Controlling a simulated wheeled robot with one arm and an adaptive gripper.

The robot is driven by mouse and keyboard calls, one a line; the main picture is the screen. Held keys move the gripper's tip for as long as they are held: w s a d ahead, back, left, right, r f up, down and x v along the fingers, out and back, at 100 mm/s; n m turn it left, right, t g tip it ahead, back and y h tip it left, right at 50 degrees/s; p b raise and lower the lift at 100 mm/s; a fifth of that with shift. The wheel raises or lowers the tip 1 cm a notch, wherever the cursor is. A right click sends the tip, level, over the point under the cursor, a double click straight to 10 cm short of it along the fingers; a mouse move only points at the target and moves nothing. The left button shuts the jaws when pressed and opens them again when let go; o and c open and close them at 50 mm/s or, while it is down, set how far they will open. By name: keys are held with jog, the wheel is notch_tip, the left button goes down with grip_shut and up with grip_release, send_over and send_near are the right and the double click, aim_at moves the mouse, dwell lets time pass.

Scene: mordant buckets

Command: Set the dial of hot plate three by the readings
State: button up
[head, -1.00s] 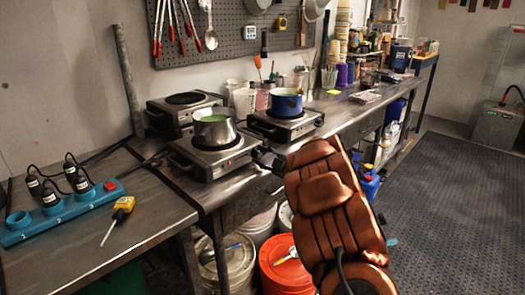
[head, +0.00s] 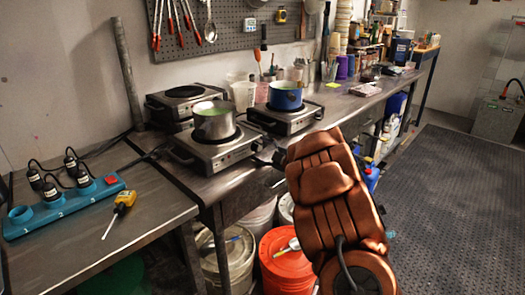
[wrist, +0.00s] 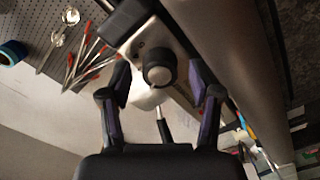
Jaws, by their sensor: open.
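My gripper (wrist: 162,92) is open, with its two fingers on either side of a round black dial knob (wrist: 158,70) with a pale face. I cannot tell whether the fingers touch it. In the head view the gripper is dark and mostly hidden behind my copper arm, near the right side of the front hot plate (head: 208,155). That plate carries a steel pot (head: 214,128) of green liquid. A second hot plate (head: 285,122) carries a blue pot (head: 285,99). A third, bare hot plate (head: 185,92) stands behind. I cannot read their numbers or the dial marks.
A yellow probe thermometer (head: 125,198) and a blue socket strip (head: 66,201) with black plugs lie on the left bench. Lidded buckets, one orange-red (head: 287,262), stand under the bench. Grey floor matting (head: 455,200) is clear at right.

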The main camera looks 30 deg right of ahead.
jog(key=v, duration=1.2)
dwell(0.7)
